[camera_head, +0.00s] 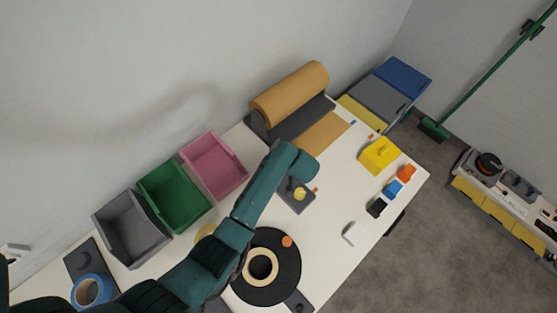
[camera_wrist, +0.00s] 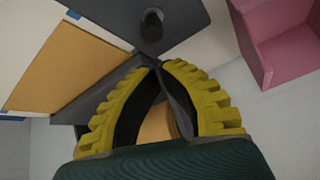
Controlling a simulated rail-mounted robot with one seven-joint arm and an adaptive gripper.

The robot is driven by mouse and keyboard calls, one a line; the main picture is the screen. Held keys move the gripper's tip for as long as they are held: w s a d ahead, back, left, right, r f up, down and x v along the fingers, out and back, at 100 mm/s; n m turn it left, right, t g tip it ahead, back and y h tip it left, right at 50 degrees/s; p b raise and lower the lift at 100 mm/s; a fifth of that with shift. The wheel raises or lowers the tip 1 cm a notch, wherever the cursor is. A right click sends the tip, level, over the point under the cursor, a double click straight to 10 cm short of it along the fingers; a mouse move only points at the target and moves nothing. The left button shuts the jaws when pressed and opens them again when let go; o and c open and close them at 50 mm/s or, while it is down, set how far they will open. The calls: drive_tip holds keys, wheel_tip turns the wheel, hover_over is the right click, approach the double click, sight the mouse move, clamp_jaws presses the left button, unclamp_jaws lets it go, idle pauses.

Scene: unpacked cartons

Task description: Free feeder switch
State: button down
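In the wrist view my gripper (camera_wrist: 157,65) has ribbed yellow fingers. Their tips come together and nothing shows held between them. Just beyond the tips is a dark grey plate with a short dark round post (camera_wrist: 151,27); the tips look apart from the post in the picture. In the head view a grey block (camera_head: 297,205) sits under the end of my arm, with a small yellow shape (camera_head: 299,193) over it. I cannot tell whether that yellow is a knob or my fingers. No part is clearly identifiable as the feeder switch.
A tan roll (camera_head: 290,93) lies at the back beside a tan sheet (camera_head: 323,134). Grey, green and pink (camera_head: 214,164) bins stand along the wall. A black disc (camera_head: 284,268) lies beside my arm. A yellow box (camera_head: 379,155) and small blocks stand at the right edge.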

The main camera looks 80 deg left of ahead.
drive_tip(key=a, duration=0.3)
drive_tip(key=shift+s+r, duration=0.3)
drive_tip(key=shift+r, duration=0.1)
drive_tip(key=shift+w+a+r, duration=0.15)
drive_tip(key=shift+r, duration=0.75)
drive_tip(key=d+v, duration=0.1)
drive_tip(key=v, duration=0.7)
drive_tip(key=shift+w+p, duration=0.15)
drive_tip(key=shift+p, duration=0.25)
drive_tip(key=shift+d+f, duration=0.1)
